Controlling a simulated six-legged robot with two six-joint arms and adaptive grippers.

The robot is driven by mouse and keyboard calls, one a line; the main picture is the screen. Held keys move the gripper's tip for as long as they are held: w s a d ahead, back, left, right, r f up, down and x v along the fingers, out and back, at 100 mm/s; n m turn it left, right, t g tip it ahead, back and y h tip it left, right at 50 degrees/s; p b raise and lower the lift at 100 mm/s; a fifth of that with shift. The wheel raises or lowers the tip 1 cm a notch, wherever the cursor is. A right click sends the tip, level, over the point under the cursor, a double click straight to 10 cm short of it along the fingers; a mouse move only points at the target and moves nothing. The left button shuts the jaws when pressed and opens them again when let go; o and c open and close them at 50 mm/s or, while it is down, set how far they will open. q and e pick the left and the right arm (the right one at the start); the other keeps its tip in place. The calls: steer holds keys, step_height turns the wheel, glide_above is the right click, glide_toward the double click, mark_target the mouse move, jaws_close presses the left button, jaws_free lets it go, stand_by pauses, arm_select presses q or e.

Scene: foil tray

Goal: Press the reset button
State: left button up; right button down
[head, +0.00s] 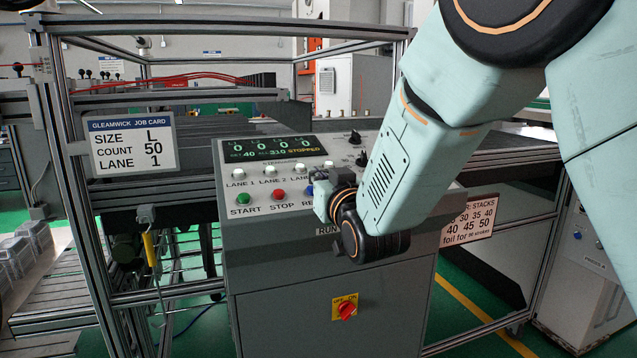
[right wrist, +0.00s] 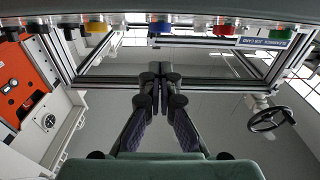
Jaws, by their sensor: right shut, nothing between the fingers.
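The control console (head: 245,225) stands in the middle of the head view. Its top has a green START button (head: 243,199), a red STOP button (head: 278,195) and a blue button (head: 310,190), whose label starts with "RE" and is partly covered by my right gripper (head: 325,187). That gripper is just right of the blue button; contact cannot be told. In the right wrist view the fingers (right wrist: 157,74) are shut and empty, below a row of coloured buttons. My left gripper is not in view.
The console display (head: 275,148) reads STOPPED. White lane buttons (head: 270,170) lie behind the coloured ones. A red rotary switch (head: 346,310) is on the front. A job card (head: 133,143) hangs left, and a stacks sign (head: 468,221) is at right.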

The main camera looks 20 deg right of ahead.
steer(key=s+b, duration=0.2)
steer(key=s, duration=0.8)
steer(key=s+d+f+g+b, duration=0.1)
steer(key=s+f+g+b, duration=0.15)
steer(key=f, duration=0.85)
steer(key=s+d+f+g+b, duration=0.1)
steer(key=s+f+g, duration=0.3)
steer(key=f, duration=0.8)
steer(key=s+d+f+g+b, duration=0.1)
steer(key=s+f+g, duration=0.2)
steer(key=f, duration=0.8)
steer(key=s+f+g+b, duration=0.6)
steer(key=s+f+g, duration=0.3)
steer(key=s+f, duration=1.7)
steer(key=shift+s+d+f+m+h+b, duration=0.2)
steer(key=shift+s+f+m+h+b, duration=0.15)
steer(key=shift+s, duration=0.6)
